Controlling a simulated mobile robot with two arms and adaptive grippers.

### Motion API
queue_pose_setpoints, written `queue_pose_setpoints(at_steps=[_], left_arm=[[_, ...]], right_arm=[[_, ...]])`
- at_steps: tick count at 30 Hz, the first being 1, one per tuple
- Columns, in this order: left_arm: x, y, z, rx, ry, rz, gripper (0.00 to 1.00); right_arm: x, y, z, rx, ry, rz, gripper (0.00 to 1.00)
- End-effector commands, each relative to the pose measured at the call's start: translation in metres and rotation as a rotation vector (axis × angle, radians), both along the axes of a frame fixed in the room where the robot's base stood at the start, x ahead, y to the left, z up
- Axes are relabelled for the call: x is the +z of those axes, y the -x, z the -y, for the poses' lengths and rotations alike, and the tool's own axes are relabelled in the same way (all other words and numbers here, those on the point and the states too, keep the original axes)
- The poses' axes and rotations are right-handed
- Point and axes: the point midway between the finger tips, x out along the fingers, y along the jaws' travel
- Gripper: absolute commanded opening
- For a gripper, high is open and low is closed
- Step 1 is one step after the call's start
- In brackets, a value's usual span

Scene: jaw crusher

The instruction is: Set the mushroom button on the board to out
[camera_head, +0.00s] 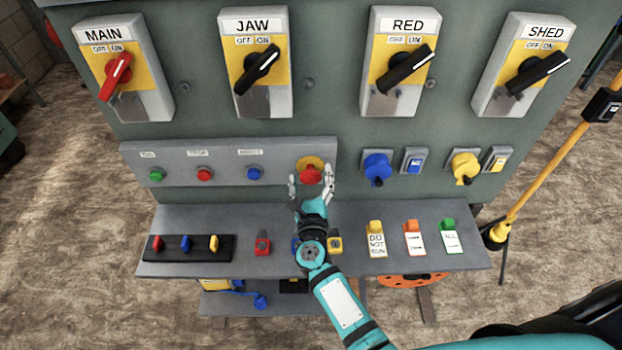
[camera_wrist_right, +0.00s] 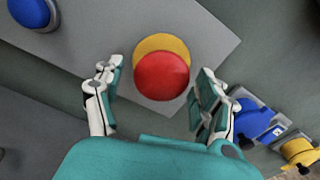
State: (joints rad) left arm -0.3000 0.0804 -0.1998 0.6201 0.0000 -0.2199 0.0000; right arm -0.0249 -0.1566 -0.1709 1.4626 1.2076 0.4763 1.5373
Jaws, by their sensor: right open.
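The red mushroom button (camera_head: 309,174) sits on a yellow disc (camera_head: 312,162) at the right end of the grey button strip on the board. It also shows in the right wrist view (camera_wrist_right: 162,76), large and close. My right gripper (camera_head: 311,186) is open, with one finger on each side of the button. In the right wrist view its fingertips (camera_wrist_right: 160,82) stand apart from the red cap, with gaps on both sides. I cannot tell how far the button stands out. My left gripper is not in view.
Green (camera_head: 157,174), red (camera_head: 205,174) and blue (camera_head: 254,173) push buttons lie left on the strip. A blue socket (camera_head: 377,167) and yellow socket (camera_head: 465,167) are to the right. Rotary switches line the top. The shelf (camera_head: 185,217) below holds padlocks and tags.

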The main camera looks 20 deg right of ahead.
Motion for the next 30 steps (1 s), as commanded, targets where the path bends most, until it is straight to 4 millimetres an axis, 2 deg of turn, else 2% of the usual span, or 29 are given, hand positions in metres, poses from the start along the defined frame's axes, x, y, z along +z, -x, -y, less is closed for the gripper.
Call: queue_pose_setpoints(at_steps=[5, 8, 15, 21, 30], left_arm=[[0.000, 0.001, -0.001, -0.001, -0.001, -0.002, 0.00], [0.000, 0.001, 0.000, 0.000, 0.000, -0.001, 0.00], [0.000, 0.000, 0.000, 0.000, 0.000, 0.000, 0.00], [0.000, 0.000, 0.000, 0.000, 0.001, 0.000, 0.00], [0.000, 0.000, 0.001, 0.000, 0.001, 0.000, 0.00]], right_arm=[[-0.001, 0.009, -0.003, 0.000, -0.001, -0.002, 0.73], [-0.001, 0.025, -0.007, 0.000, -0.001, -0.003, 0.73], [-0.001, 0.075, -0.021, 0.001, -0.002, -0.003, 0.73], [0.000, 0.105, -0.030, 0.001, 0.001, -0.001, 0.73], [0.000, 0.116, -0.033, 0.000, 0.000, 0.001, 0.73]])
